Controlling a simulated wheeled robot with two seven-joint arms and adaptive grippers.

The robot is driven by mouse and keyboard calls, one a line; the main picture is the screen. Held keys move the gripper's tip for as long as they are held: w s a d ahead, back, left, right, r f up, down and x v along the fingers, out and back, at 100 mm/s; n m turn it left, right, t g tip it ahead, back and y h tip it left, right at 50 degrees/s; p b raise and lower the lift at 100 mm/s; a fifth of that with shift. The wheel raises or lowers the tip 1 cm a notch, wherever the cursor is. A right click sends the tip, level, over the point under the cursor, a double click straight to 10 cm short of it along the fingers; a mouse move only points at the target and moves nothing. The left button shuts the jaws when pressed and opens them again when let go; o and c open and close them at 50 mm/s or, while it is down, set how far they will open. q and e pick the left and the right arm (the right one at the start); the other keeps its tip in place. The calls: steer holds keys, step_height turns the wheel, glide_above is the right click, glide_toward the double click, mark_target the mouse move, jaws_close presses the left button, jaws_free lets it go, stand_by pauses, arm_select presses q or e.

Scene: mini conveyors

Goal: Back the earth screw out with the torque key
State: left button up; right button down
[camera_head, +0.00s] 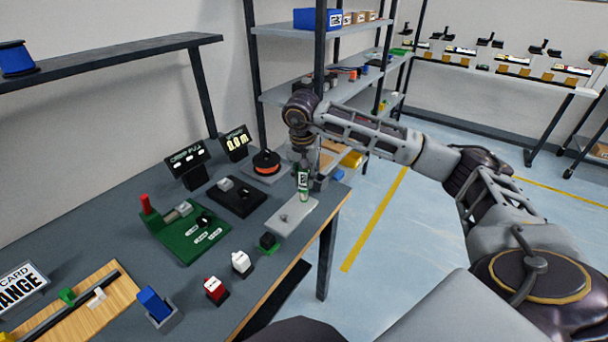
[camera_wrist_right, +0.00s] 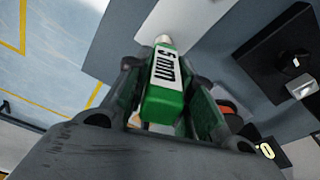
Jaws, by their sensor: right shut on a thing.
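My right gripper (camera_head: 303,162) is shut on a green torque key (camera_head: 303,184) with a white label, held upright above the front right of the table. In the right wrist view the key (camera_wrist_right: 165,100) sits between the fingers, and its label reads 5 mm. Its pale tip points down at a light grey plate (camera_head: 296,219). A small round part (camera_head: 284,217), perhaps the earth screw, shows on the plate left of the key. I cannot tell whether the tip touches anything. My left gripper is not in view.
Shelves (camera_head: 330,90) rise behind my arm.

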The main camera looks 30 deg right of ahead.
steer(key=m, duration=0.2)
steer(key=m+p, duration=0.1)
steer(key=m, duration=0.2)
steer(key=shift+d+g+h, duration=0.1)
steer(key=shift+g+h, duration=0.2)
steer(key=shift+s+d+m+g+p, duration=0.1)
steer(key=shift+m+g+p, duration=0.5)
steer(key=shift+m, duration=1.8)
steer(key=shift+f, duration=0.65)
steer(key=shift+t, duration=0.3)
